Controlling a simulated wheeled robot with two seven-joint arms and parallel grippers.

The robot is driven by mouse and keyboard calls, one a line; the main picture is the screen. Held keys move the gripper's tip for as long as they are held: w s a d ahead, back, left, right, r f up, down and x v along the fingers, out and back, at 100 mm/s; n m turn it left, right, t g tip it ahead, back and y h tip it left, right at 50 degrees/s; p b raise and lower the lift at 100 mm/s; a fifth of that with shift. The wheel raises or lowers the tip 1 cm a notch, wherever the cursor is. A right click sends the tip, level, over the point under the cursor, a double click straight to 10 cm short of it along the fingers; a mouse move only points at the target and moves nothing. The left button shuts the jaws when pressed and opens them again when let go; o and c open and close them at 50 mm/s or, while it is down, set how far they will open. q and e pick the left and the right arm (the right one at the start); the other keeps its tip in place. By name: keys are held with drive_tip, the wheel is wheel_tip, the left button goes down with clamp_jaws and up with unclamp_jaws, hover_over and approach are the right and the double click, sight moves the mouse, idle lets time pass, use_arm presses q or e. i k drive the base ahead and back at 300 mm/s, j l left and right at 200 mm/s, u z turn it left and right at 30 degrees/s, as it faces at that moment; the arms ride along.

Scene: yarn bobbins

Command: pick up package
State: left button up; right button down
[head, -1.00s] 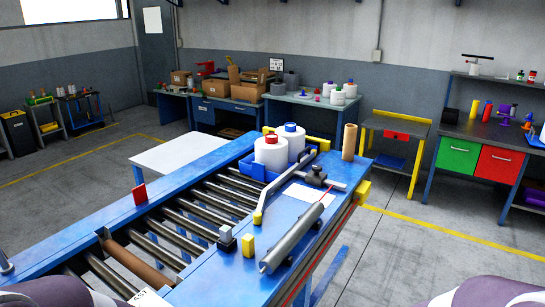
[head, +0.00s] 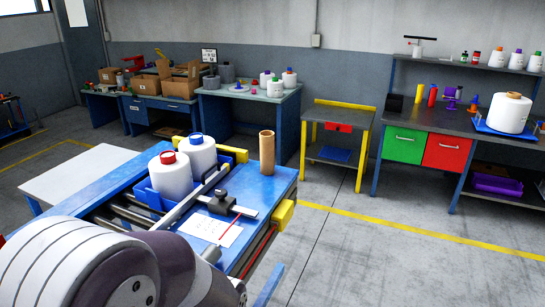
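I cannot tell which thing the task calls the package. Two white yarn bobbins, one with a red cap (head: 171,177) and one with a blue cap (head: 202,156), stand upright in a blue tray (head: 148,193) at the conveyor's far end. A large white bobbin (head: 508,113) stands on a blue tray (head: 480,124) on the right workbench. Open cardboard boxes (head: 183,80) sit on the back bench. Neither gripper shows. A large link of my arm fills the lower left and hides much of the conveyor.
A brown cardboard tube (head: 267,153) stands on the blue conveyor frame (head: 262,187). The grey floor (head: 390,255) at lower right is clear.

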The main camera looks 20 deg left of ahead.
sight(170, 173)
drive_tip(key=i+l+z, duration=0.1)
drive_tip(key=i, duration=0.65)
drive_tip(key=i+l+z, duration=0.1)
drive_tip(key=i+l, duration=0.15)
drive_tip(key=i, duration=0.5)
